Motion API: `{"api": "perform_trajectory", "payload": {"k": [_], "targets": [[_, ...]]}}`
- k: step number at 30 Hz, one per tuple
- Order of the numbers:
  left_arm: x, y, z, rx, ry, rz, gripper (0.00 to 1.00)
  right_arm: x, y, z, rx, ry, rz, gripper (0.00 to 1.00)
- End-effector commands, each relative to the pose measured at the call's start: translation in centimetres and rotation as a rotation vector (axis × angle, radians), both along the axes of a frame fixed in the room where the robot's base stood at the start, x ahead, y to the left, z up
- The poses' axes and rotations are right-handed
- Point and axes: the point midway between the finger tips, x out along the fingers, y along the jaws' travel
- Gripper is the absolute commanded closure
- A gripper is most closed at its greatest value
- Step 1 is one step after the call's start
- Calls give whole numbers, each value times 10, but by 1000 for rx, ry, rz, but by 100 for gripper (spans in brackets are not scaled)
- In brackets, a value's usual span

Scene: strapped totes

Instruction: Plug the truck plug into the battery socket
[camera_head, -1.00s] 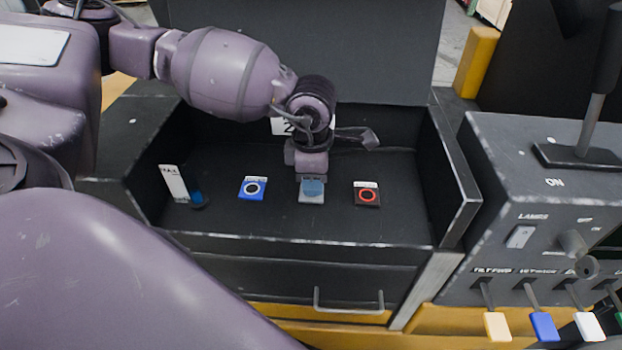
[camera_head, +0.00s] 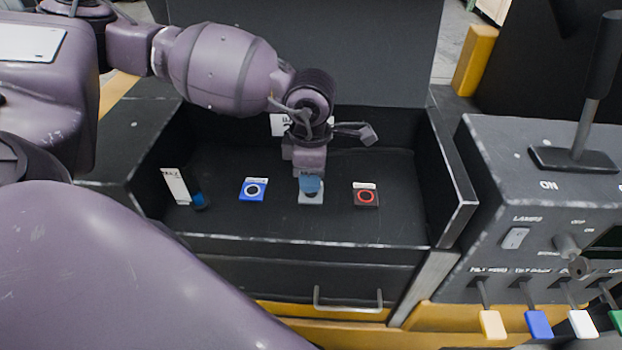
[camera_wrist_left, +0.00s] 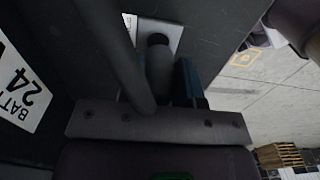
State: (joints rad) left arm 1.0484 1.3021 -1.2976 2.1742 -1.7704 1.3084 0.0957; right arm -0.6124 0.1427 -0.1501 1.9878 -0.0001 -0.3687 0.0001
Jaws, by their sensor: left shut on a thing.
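My left gripper (camera_head: 311,183) points down into the black tray, over a light grey socket plate (camera_head: 311,199) between a blue-framed and a red-ringed plate. In the left wrist view the jaws (camera_wrist_left: 165,82) are shut on a dark grey cylindrical plug (camera_wrist_left: 158,72). A blue piece (camera_wrist_left: 187,82) shows beside it; I cannot tell if it is a fingertip. The plug's end is in line with a dark round spot on the pale plate (camera_wrist_left: 172,34). Whether it is in the socket or just above is hidden. My right gripper is not in view.
The blue-framed plate (camera_head: 253,190) and red-ringed plate (camera_head: 366,195) flank the grey one. Tray walls enclose the space. A lever console (camera_head: 530,200) stands at the right.

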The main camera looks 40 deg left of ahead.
Motion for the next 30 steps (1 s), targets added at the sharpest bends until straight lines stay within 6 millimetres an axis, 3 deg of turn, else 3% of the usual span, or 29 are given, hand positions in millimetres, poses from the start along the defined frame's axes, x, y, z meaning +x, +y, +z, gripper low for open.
{"api": "perform_trajectory", "payload": {"k": [17,30], "targets": [[1,0,21,1,-5,0,100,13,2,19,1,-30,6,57],[1,0,30,0,-4,1,100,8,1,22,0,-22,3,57]]}}
